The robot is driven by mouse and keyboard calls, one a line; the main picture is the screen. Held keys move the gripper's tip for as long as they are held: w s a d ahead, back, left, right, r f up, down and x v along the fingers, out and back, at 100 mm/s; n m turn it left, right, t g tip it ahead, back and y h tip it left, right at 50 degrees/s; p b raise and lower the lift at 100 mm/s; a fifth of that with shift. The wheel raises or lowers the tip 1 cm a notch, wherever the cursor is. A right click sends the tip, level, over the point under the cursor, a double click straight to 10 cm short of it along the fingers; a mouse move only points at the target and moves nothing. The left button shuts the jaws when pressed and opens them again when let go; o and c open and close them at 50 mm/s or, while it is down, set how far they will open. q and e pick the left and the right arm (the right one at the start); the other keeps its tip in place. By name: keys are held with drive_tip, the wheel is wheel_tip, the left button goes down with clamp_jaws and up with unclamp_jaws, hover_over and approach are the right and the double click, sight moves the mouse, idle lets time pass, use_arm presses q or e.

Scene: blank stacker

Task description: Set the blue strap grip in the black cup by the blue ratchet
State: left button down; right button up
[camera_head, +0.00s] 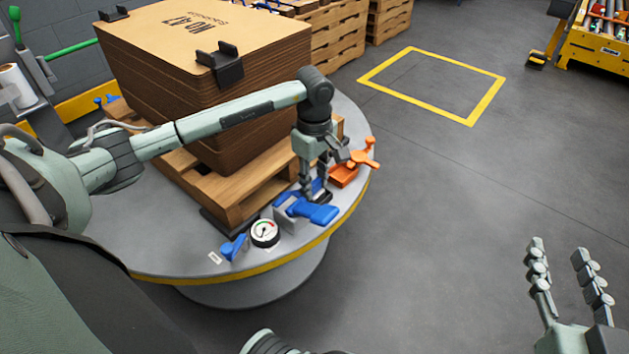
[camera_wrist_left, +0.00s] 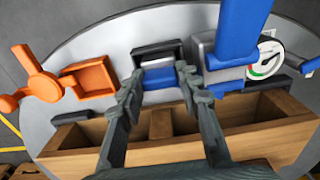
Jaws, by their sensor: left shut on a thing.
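My left gripper (camera_head: 314,184) is shut on the blue strap grip (camera_head: 318,186), low over the turntable's rim. In the left wrist view the blue strap grip (camera_wrist_left: 160,77) shows between the fingertips, at the near side of the black cup (camera_wrist_left: 158,54). I cannot tell whether it rests inside the cup or just above it. The blue ratchet (camera_head: 312,211) stands on its grey block right beside the cup; in the wrist view the ratchet (camera_wrist_left: 240,30) is to the right. In the head view the cup (camera_head: 326,197) is mostly hidden. My right gripper (camera_head: 560,255) is open and empty over the floor.
An orange ratchet and holder (camera_head: 345,174) sit on the far side of the cup. A gauge (camera_head: 265,233) and a small blue handle (camera_head: 233,248) are nearer. A wooden pallet (camera_head: 228,190) carries a tall cardboard stack (camera_head: 200,105) close behind my arm.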

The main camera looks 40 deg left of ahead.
use_arm(q)
drive_tip(key=shift+f, duration=0.1)
drive_tip(key=c, duration=1.3)
unclamp_jaws()
drive_tip(key=shift+c, duration=0.2)
use_arm(e)
drive_tip(key=shift+a+r, duration=0.2)
drive_tip(key=shift+r, duration=0.2)
